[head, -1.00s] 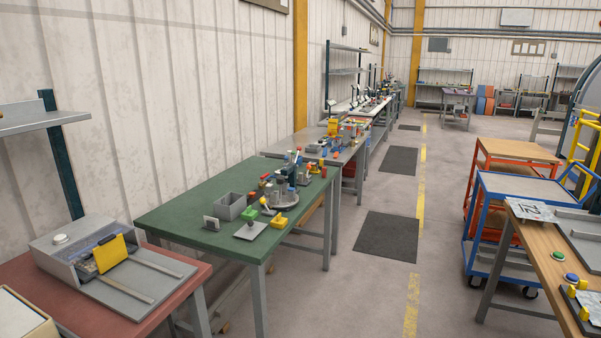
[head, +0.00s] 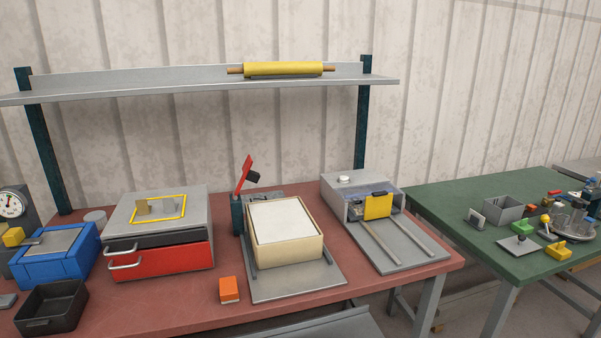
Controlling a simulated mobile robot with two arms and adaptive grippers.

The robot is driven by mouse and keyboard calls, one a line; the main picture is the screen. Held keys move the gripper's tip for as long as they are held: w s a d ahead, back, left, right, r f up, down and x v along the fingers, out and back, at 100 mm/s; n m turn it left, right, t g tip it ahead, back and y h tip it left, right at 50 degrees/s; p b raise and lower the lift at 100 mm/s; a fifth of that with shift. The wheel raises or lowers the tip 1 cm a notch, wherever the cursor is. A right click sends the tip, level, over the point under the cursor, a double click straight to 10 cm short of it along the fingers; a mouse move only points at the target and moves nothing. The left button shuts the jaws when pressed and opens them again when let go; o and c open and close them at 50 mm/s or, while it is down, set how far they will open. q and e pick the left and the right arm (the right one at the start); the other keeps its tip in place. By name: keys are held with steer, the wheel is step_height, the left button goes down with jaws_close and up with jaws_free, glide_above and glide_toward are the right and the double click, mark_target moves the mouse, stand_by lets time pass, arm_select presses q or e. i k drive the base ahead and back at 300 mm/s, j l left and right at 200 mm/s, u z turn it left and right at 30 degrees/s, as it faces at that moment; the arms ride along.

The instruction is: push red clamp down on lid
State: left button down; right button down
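A red clamp (head: 245,174) with a dark tip stands raised and tilted on a dark post (head: 238,215), at the back left of a cream box. The box's white lid (head: 283,220) lies on top of the cream box (head: 291,250), which sits on a grey metal plate (head: 301,288) on the red-brown bench. The clamp's dark tip is above and apart from the lid. Neither of my grippers shows in the head view.
A grey unit with a yellow flap (head: 378,206) stands right of the box. A red-drawer cabinet (head: 165,257), an orange block (head: 229,289) and a black tray (head: 51,308) are to the left. A shelf (head: 130,88) with a yellow roll (head: 283,69) runs above. A green table (head: 450,204) is at right.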

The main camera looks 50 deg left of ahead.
mark_target(249, 175)
steer(key=u, duration=2)
